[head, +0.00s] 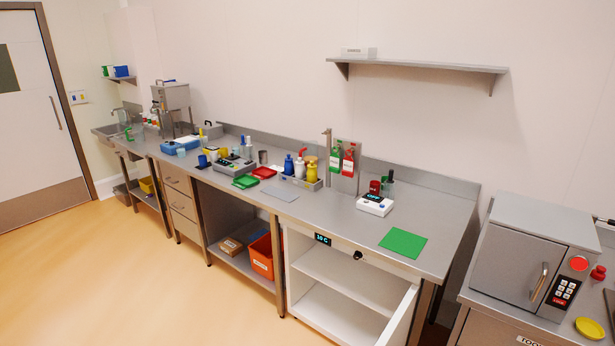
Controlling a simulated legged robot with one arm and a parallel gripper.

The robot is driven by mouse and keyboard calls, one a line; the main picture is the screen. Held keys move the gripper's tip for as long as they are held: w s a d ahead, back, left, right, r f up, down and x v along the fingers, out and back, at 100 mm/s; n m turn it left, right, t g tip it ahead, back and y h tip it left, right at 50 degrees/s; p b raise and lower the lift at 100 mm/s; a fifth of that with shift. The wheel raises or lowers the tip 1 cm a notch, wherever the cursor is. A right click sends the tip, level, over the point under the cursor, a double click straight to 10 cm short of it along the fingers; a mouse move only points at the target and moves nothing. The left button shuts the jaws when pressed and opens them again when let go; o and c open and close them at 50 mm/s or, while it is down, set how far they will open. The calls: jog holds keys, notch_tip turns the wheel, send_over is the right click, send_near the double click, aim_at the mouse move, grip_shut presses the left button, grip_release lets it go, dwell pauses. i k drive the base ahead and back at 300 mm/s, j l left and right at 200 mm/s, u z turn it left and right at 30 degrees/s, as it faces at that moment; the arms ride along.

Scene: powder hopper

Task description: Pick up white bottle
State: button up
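A small bottle with a pale body and a red top (300,167) stands in a grey caddy (312,185) on the steel counter. It is the nearest match to a white bottle, but it is small and its details are hard to tell. A blue bottle (288,166) is on its left and a yellow bottle (311,171) on its right, both close to it. My gripper and arm are not in this view.
The long steel counter (330,213) carries a green mat (403,242), a white device (374,204), red and green trays and a powder hopper (171,98). An open white cabinet (330,300) is below. A grey oven-like box (530,255) stands right. The left floor is clear.

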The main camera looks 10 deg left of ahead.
aim_at(300, 169)
jog(key=u, duration=1.6)
jog(key=i+j+u, duration=0.3)
jog(key=u, duration=0.15)
jog(key=i+j+u, duration=0.1)
jog(key=i+u, duration=0.35)
jog(key=i+l+z, duration=0.2)
jog(key=i+z, duration=0.8)
jog(key=i, duration=0.2)
jog(key=i+j+z, duration=0.35)
jog(key=i+z, duration=0.15)
jog(key=i+l+z, duration=0.2)
jog(key=i, duration=0.4)
jog(key=i+z, duration=0.2)
jog(key=i, duration=0.4)
jog(key=i+j+z, duration=0.2)
jog(key=i, duration=0.35)
jog(key=i+j+z, duration=0.1)
jog(key=i+z, duration=0.15)
jog(key=i, duration=0.35)
jog(key=i+z, duration=0.1)
jog(key=z, duration=0.7)
jog(key=i+j+z, duration=0.1)
jog(key=z, duration=0.3)
